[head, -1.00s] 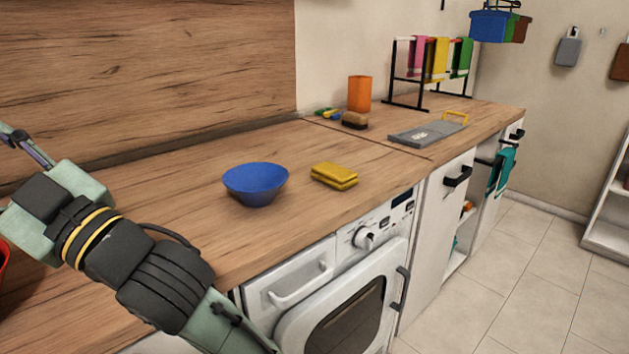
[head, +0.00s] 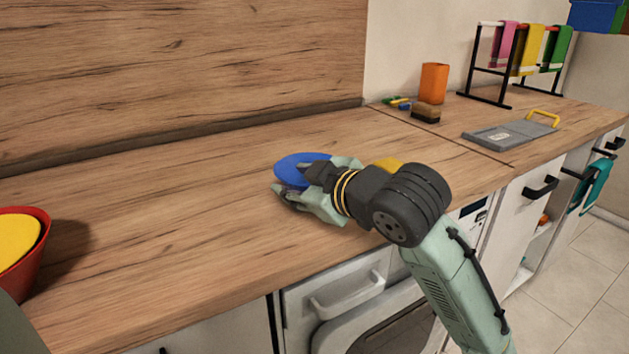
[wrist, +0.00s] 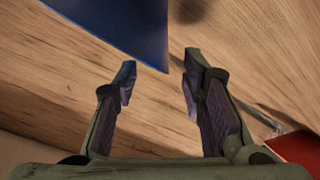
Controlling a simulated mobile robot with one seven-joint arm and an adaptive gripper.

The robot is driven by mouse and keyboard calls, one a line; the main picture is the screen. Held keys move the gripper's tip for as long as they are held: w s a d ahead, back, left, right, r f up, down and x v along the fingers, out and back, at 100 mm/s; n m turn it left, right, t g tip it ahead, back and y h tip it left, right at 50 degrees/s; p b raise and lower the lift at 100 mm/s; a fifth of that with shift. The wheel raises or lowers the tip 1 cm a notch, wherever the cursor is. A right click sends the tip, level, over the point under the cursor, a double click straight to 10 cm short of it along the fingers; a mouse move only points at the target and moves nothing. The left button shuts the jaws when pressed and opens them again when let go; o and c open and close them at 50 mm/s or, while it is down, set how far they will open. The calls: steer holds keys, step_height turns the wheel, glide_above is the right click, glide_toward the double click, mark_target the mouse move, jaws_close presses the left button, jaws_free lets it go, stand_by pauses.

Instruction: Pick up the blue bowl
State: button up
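The blue bowl (head: 298,165) stands on the wooden countertop, partly hidden behind my gripper in the head view. In the wrist view the side of the bowl (wrist: 125,28) fills the top, just beyond the fingertips. My gripper (wrist: 158,80) is open, its two fingers apart with bare wood between them and the bowl's lower edge near the gap. In the head view my gripper (head: 283,185) is at the near side of the bowl; whether it touches the bowl I cannot tell.
A yellow sponge (head: 388,164) lies just right of the bowl, mostly behind my arm. A red bowl (head: 36,262) with something yellow in it stands at the left. An orange cup (head: 433,82), a brush (head: 425,113) and a grey board (head: 505,134) are further right.

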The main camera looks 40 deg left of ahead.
steer(key=shift+p+x, duration=0.6)
steer(key=shift+x, duration=2.5)
steer(key=shift+w, duration=0.2)
steer(key=shift+c, duration=0.4)
steer(key=shift+d, duration=0.1)
jaws_close()
